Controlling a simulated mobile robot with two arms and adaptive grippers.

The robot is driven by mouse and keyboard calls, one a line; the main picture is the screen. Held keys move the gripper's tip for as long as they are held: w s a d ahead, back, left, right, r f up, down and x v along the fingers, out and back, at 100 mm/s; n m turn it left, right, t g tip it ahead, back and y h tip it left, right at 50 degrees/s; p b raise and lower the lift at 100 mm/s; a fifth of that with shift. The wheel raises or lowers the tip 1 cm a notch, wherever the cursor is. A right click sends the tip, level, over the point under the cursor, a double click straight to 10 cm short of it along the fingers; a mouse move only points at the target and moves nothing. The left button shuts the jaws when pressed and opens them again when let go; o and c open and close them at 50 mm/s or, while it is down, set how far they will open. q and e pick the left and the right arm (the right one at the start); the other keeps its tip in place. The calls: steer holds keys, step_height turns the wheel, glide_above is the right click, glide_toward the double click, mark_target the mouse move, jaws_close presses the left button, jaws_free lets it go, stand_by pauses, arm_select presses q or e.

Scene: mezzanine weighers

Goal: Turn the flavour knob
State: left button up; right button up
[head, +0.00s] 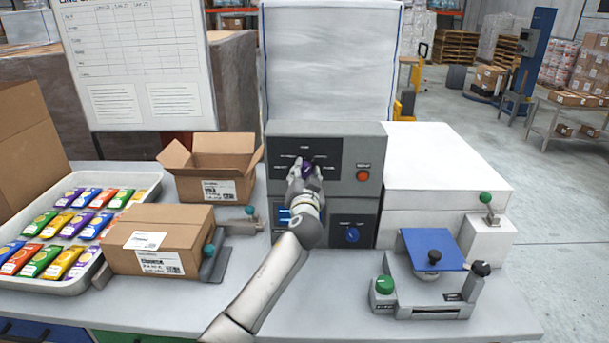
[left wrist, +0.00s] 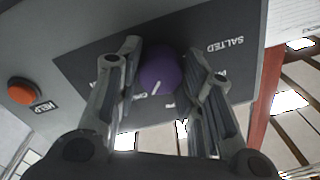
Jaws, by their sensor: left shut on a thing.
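The flavour knob is a round purple knob (head: 308,168) on the dark label plate of a grey control box (head: 372,140). In the left wrist view the purple knob (left wrist: 160,70) shows a white pointer mark near its lower edge. The word SALTED stands on the plate beside it; other labels are partly hidden by the fingers. My left gripper (head: 304,172) is at the knob, with one finger on each side of it, shut on it. In the left wrist view the left gripper (left wrist: 162,82) frames the knob. My right gripper is not in view.
A red button (head: 363,176) sits right of the knob, and a blue knob (head: 352,234) is below. A tray of coloured packets (head: 25,284), a closed carton (head: 160,240) and an open carton (head: 220,188) stand left. A blue-topped scale (head: 432,245) stands right.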

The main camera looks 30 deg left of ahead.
arm_select(q)
steer(key=shift+m, duration=0.4)
steer(key=o, duration=1.1)
steer(key=shift+c, duration=0.2)
steer(key=v, duration=1.2)
steer(key=shift+f, duration=0.1)
